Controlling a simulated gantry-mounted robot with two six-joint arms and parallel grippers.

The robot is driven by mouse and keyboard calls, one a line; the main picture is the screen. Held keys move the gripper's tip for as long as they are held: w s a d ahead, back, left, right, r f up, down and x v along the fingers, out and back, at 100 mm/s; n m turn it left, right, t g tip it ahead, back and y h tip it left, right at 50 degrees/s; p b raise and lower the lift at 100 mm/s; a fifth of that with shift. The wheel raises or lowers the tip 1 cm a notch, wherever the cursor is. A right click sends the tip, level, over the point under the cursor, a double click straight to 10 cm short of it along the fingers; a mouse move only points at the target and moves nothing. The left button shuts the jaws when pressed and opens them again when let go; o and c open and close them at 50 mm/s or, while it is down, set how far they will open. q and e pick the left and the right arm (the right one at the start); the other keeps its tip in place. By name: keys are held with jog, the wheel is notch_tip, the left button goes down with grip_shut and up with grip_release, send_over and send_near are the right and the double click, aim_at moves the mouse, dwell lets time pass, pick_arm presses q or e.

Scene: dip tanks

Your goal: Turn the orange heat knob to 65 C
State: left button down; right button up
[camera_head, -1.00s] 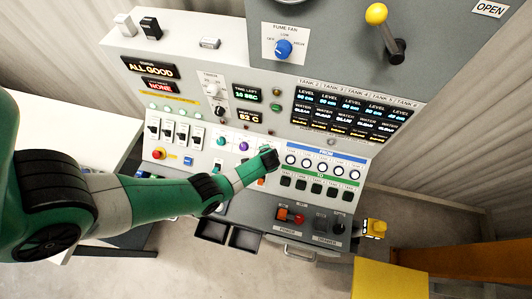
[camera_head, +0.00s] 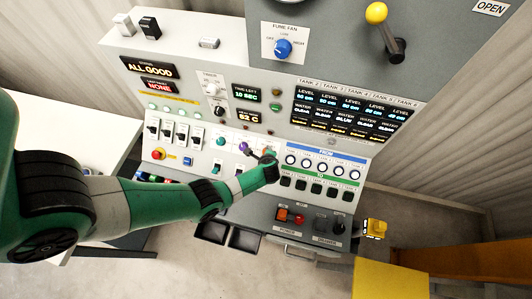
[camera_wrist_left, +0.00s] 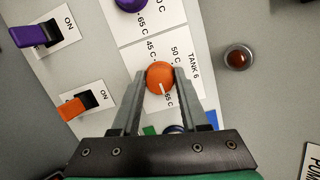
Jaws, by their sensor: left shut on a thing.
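The orange heat knob (camera_wrist_left: 160,76) sits on a white label strip marked TANK 6 in the left wrist view. The labels 45 C, 50 C and 55 C show around it. Its pale pointer line is towards the 55 C label, at the near side. My left gripper (camera_wrist_left: 159,80) has one finger on each side of the knob and is shut on it. In the head view the left gripper (camera_head: 263,157) is at the panel, right of the purple knob (camera_head: 243,147), and largely covers the orange knob. My right gripper is not in view.
A purple knob (camera_wrist_left: 130,4) is just beyond the orange one. Purple (camera_wrist_left: 36,34) and orange (camera_wrist_left: 76,106) switches are at left, and a dark red lamp (camera_wrist_left: 239,57) at right. A round button row (camera_head: 306,162) lies right of the gripper. A small display (camera_head: 250,116) seems to read 62 C.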

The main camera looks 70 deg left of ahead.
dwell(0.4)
pick_arm(q)
jog(key=shift+c, duration=2.1)
grip_release()
jog(key=p+v, duration=1.1)
jog(key=p, duration=0.1)
jog(key=shift+d+r, duration=0.15)
jog(key=shift+d, duration=0.1)
jog(key=shift+s, duration=0.1)
